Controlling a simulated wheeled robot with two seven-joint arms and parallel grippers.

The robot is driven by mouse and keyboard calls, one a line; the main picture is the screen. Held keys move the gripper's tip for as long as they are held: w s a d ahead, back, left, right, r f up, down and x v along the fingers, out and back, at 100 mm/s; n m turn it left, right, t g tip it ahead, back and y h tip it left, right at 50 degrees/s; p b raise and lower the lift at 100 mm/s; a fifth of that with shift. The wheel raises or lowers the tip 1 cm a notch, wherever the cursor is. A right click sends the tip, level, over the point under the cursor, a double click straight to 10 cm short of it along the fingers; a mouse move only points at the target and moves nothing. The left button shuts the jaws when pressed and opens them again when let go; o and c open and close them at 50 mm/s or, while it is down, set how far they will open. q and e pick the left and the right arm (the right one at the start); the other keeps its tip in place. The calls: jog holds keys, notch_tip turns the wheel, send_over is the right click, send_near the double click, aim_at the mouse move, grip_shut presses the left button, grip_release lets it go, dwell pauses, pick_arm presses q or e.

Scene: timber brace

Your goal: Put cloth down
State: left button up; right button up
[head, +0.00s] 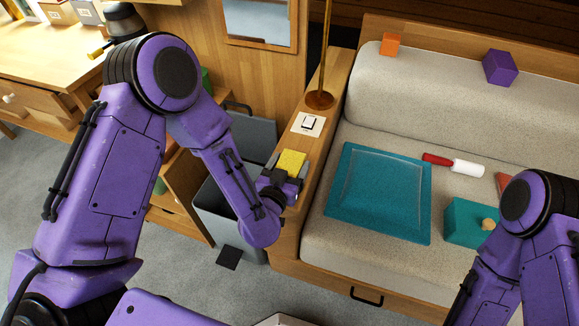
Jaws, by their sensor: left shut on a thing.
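The yellow cloth (291,162) looks like a small folded pad, at the wooden arm of the sofa (323,148). My left gripper (284,180) is shut on the cloth, with its dark fingers at the cloth's near side. The cloth is over or against the inner part of the sofa arm's near half; I cannot tell whether it touches the wood. My right arm comes in at the lower right, but its gripper is out of the picture.
A switch plate (308,123) and a brass pole (322,70) stand on the sofa arm behind the cloth. A grey bin (213,208) with its lid raised is left of the arm. A teal mat (381,190), a roller (462,166) and a teal box (464,221) occupy the seat.

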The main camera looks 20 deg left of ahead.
pick_arm(q)
jog(key=shift+f, duration=0.2)
jog(key=o, duration=1)
jog(key=shift+a+r, duration=0.1)
jog(key=shift+a, duration=0.1)
jog(key=shift+s+a, duration=0.15)
jog(key=shift+r, duration=0.25)
jog(key=s, duration=0.5)
jog(key=s+r, duration=0.1)
jog(key=s, duration=0.1)
jog(key=shift+s, duration=0.3)
jog(key=s+p, duration=0.1)
jog(key=s, duration=0.2)
jog(key=s+p, duration=0.1)
jog(key=shift+s+a+r+p, duration=0.15)
jog(key=shift+r+p, duration=0.2)
